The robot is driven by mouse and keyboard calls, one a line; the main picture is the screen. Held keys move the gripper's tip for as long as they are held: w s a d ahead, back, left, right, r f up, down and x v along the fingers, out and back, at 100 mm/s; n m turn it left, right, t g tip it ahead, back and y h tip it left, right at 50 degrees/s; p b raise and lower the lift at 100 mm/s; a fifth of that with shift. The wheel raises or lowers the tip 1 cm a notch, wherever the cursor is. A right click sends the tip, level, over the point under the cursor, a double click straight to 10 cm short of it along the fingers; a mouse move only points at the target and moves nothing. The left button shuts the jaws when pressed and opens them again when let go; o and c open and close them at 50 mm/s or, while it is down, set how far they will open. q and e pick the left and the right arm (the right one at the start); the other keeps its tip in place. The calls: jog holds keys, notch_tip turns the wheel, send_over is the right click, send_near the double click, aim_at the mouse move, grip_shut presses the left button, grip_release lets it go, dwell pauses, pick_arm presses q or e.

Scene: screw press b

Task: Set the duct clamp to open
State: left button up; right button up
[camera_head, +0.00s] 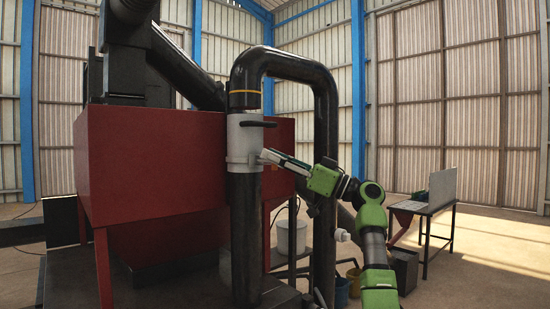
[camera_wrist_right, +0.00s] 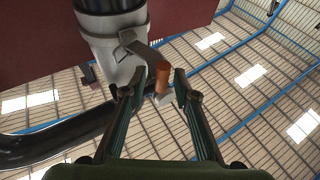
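The duct clamp is a pale grey sleeve (camera_head: 243,138) around the upright black duct, with a dark handle near its top and a ring lower down. In the right wrist view the sleeve (camera_wrist_right: 112,40) fills the upper left, with a grey lever arm (camera_wrist_right: 140,46) ending in an orange grip (camera_wrist_right: 162,76). My right gripper (camera_head: 265,156) is at the sleeve's lower right side. In the wrist view its fingers (camera_wrist_right: 160,84) are apart, with the orange grip showing between their tips. I cannot tell whether they touch it. My left gripper is not in view.
A red hopper (camera_head: 170,160) stands directly behind and left of the duct. A black bent pipe (camera_head: 322,120) comes down on the right, close to my right arm. A table with a laptop (camera_head: 442,188) stands farther right. Buckets (camera_head: 342,290) sit on the floor below.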

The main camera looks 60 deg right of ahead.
jog(key=v, duration=1.2)
jog(key=shift+f, duration=0.1)
